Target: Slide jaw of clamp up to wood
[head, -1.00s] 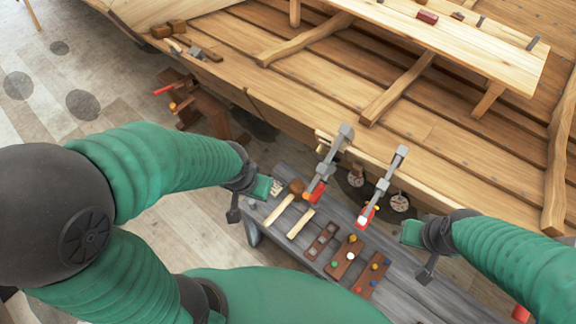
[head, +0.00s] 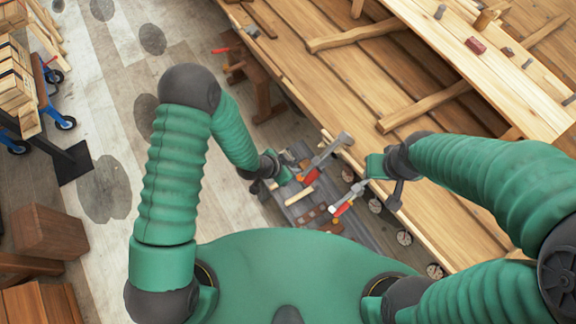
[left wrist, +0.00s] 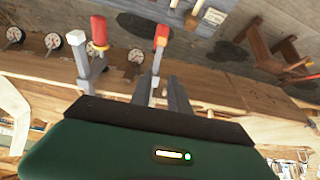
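Two grey bar clamps are fixed on the hull's edge plank. The left clamp (head: 328,150) has a red and orange handle. The right clamp (head: 352,195) has a red handle with a white end. Both also show in the left wrist view, one near the middle (left wrist: 160,44) and one at left (left wrist: 98,32). My left gripper (head: 266,184) is left of the clamps, over the bench end. In the left wrist view its two grey fingers (left wrist: 158,92) stand apart, with a clamp beyond them. My right gripper (head: 382,184) is right of the clamps; its fingers are too small to judge.
A grey bench (head: 360,235) with hammers and small blocks lies below the clamps, partly hidden by my body. The planked hull (head: 345,75) fills the upper right. Several round gauges (head: 404,238) hang along its edge. Open floor (head: 110,130) lies left, with a wooden crate (head: 48,232).

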